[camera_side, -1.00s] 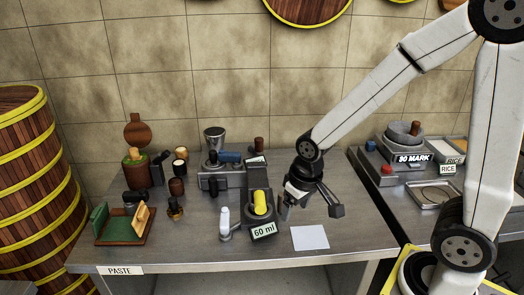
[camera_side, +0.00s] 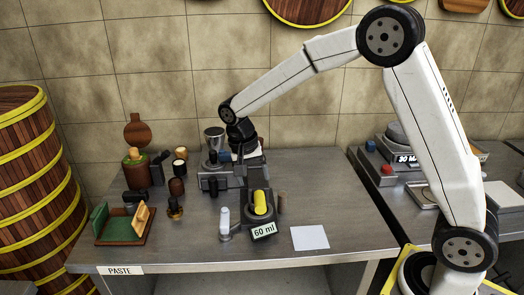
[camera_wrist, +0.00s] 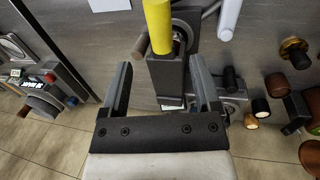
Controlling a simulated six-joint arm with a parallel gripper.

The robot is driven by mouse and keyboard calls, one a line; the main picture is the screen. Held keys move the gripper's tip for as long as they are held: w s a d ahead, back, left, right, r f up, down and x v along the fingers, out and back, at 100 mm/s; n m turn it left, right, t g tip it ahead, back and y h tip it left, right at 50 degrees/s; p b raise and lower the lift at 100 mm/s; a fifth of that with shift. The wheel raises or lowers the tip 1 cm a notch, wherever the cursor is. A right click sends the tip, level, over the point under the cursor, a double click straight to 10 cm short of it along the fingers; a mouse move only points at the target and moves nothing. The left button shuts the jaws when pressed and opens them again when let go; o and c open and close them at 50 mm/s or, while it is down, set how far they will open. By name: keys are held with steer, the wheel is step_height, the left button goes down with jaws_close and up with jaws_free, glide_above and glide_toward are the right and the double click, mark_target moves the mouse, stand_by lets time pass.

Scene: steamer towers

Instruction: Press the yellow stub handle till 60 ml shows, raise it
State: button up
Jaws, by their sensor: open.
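The yellow stub handle (camera_side: 260,203) stands on a dark dispenser (camera_side: 250,213) near the front middle of the bench. In the wrist view the yellow handle (camera_wrist: 158,25) shows upright in the picture, just beyond the fingertips. My gripper (camera_side: 254,172) hangs behind and above the handle, open with nothing held. In the wrist view the dispenser's dark block (camera_wrist: 167,78) shows between the open fingers of my gripper (camera_wrist: 160,72); contact cannot be told.
A brown cylinder (camera_side: 281,202) stands just right of the dispenser. A white lever (camera_side: 225,222) is to its left. A white sheet (camera_side: 310,237) lies on the clear front right. A green tray (camera_side: 120,229) sits left.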

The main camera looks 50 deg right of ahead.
mark_target(258, 197)
steer(key=shift+f, duration=0.1)
steer(key=shift+s+d+f, duration=0.15)
steer(key=shift+d+f, duration=0.05)
steer(key=shift+f, duration=1.05)
steer(key=shift+s+d+f, duration=0.15)
steer(key=shift+s+f, duration=0.05)
steer(key=shift+f, duration=1.05)
steer(key=shift+s+d+f, duration=0.15)
steer(key=shift+d+f, duration=0.05)
steer(key=shift+f, duration=1.05)
jaws_close()
